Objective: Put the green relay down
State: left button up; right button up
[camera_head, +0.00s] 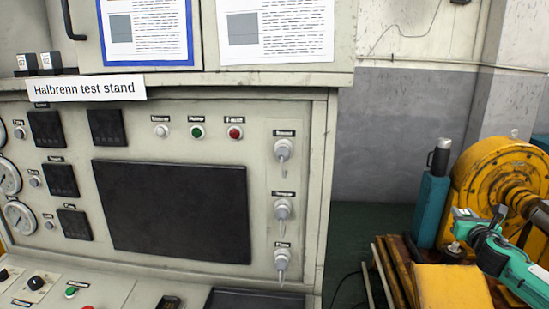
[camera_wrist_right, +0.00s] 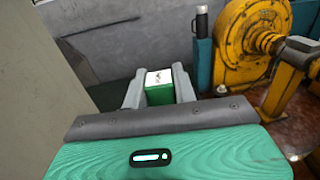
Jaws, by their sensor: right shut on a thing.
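The green relay (camera_wrist_right: 160,95), a small green block with a white labelled face, sits between the two grey fingers of my right gripper (camera_wrist_right: 158,90) in the right wrist view. The fingers are shut on its sides. In the head view my right gripper (camera_head: 474,222) is at the lower right, in front of the yellow machine and right of the test stand. The relay is small there and partly hidden by the gripper. It is held up in the air. My left gripper is not in view.
The Halbrenn test stand (camera_head: 165,275) fills the left and middle, with gauges, knobs and a dark screen. Two dark blocks with white labels (camera_head: 38,64) stand on its ledge. At the right are a yellow machine (camera_head: 490,165) and a teal case with a flask (camera_head: 430,205).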

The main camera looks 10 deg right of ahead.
jog(key=shift+s+d+r+m+g+h, duration=0.2)
jog(key=shift+s+d+m+g+h, duration=0.15)
jog(key=shift+d+m+h, duration=0.3)
jog(key=shift+s+d+r+m+g+h, duration=0.85)
jog(key=shift+s+d+m+g+h, duration=1.5)
jog(key=shift+h, duration=0.7)
jog(key=s+a+f+n+t+y, duration=0.1)
jog(key=a+f+n+t+y, duration=0.1)
jog(key=a+f, duration=0.5)
jog(key=s+a+f+n+t+y, duration=0.1)
jog(key=a+f+n+t+y, duration=0.15)
jog(key=a, duration=0.85)
jog(key=a+f+n+t+y, duration=0.1)
jog(key=a+f+n+y, duration=0.3)
jog(key=a, duration=0.6)
jog(key=s+a+f+y, duration=0.1)
jog(key=s+a+y, duration=0.1)
jog(key=s+a, duration=0.3)
jog(key=s+a+f+n+t+y, duration=0.1)
jog(key=s+a, duration=0.3)
jog(key=a, duration=0.6)
jog(key=s+a+f+n+y, duration=0.1)
jog(key=s+a+f+y, duration=0.1)
jog(key=s+a, duration=0.3)
jog(key=a, duration=0.3)
jog(key=shift+s+a+f+y, duration=0.15)
jog(key=shift+s+y, duration=0.15)
jog(key=shift+y, duration=0.05)
